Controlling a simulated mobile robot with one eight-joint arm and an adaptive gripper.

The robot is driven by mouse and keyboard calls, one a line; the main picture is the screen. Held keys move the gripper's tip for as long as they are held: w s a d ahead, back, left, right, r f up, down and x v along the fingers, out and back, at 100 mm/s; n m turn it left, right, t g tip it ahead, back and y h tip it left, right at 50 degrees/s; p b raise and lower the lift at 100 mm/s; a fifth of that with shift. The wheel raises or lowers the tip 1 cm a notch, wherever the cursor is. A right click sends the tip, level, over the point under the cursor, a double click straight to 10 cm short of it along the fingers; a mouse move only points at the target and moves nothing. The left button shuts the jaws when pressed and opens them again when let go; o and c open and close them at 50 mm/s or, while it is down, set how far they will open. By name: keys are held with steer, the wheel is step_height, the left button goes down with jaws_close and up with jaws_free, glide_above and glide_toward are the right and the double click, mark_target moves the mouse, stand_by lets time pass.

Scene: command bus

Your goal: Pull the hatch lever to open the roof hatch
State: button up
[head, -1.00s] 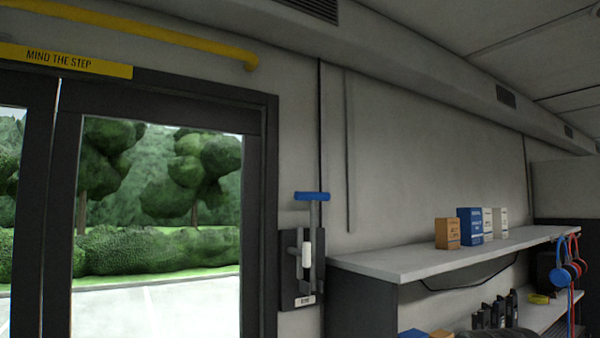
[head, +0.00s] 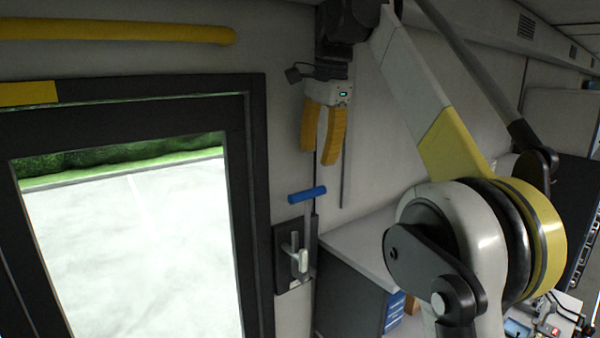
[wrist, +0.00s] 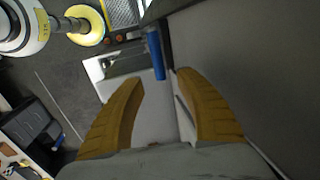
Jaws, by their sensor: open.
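The hatch lever is a post with a blue crossbar handle (head: 307,194), standing on a dark wall plate (head: 281,262) beside the door frame. A small white handle (head: 303,261) sits low on the plate. My gripper (head: 318,155) hangs above the blue handle with its two yellow fingers open, pointing down and empty. A gap shows between the fingertips and the handle. In the wrist view the blue handle (wrist: 155,53) lies just beyond the open fingertips (wrist: 157,80), between them and apart from both. The roof hatch is not in view.
The dark-framed glass door (head: 250,200) is to the left, with a yellow rail (head: 120,29) above it. A pale shelf (head: 350,245) stands right of the lever, partly hidden by my arm. The wall just around the handle is clear.

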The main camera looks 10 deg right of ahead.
mark_target(313, 189)
steer(key=f, duration=0.3)
steer(key=w+f, duration=0.1)
steer(key=f, duration=0.6)
steer(key=shift+w+a+f, duration=0.2)
steer(key=shift+w+a, duration=0.05)
steer(key=shift+a, duration=0.1)
jaws_close()
